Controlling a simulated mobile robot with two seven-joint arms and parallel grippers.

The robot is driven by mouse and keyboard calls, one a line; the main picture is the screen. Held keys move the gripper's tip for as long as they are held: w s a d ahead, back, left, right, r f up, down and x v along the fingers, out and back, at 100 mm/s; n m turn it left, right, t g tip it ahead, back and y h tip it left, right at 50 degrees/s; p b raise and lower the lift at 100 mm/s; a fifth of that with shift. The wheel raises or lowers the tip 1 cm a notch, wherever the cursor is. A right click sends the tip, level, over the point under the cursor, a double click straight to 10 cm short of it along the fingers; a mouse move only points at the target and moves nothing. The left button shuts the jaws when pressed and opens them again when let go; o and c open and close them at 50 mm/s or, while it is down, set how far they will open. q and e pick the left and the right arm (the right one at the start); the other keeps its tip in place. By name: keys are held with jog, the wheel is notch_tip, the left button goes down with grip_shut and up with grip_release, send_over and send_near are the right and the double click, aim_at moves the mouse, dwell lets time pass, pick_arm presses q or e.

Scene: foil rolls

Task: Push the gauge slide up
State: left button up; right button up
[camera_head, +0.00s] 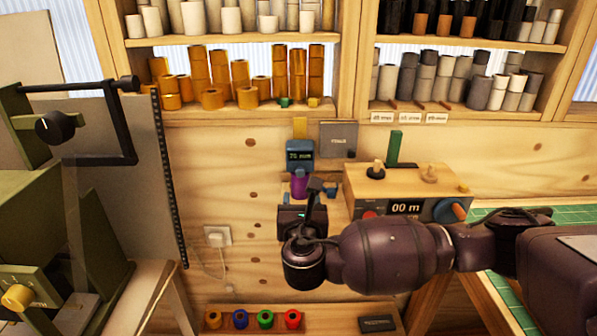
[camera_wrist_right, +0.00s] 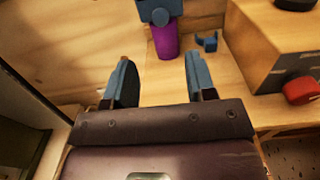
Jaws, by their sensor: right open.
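The gauge (camera_head: 299,155) is a blue block with a small display reading about 71 mm, set on an upright with a yellow part above it. A purple cylinder (camera_head: 299,186) is below the blue block. In the right wrist view the blue gauge slide (camera_wrist_right: 160,10) is cut off at the top edge, with the purple cylinder (camera_wrist_right: 164,41) under it. My right gripper (camera_wrist_right: 160,80) is open and empty, its two fingers pointing toward the purple cylinder, apart from it. In the head view my right gripper (camera_head: 308,196) is below and in front of the gauge, partly hidden by its own wrist.
A wooden box (camera_head: 400,190) with a display and knobs stands right of the gauge. A green machine (camera_head: 40,220) is at the left. Shelves of rolls (camera_head: 240,85) line the back wall. A rack of coloured rolls (camera_head: 252,320) is low in front.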

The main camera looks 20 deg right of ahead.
aim_at(301, 174)
jog(key=shift+w+d+r, duration=0.1)
jog(key=shift+w+d, duration=0.1)
jog(key=shift+w, duration=0.25)
jog(key=x, duration=0.9)
jog(key=shift+w+d, duration=0.1)
jog(key=shift+w, duration=0.3)
jog(key=shift+c, duration=0.5)
grip_shut()
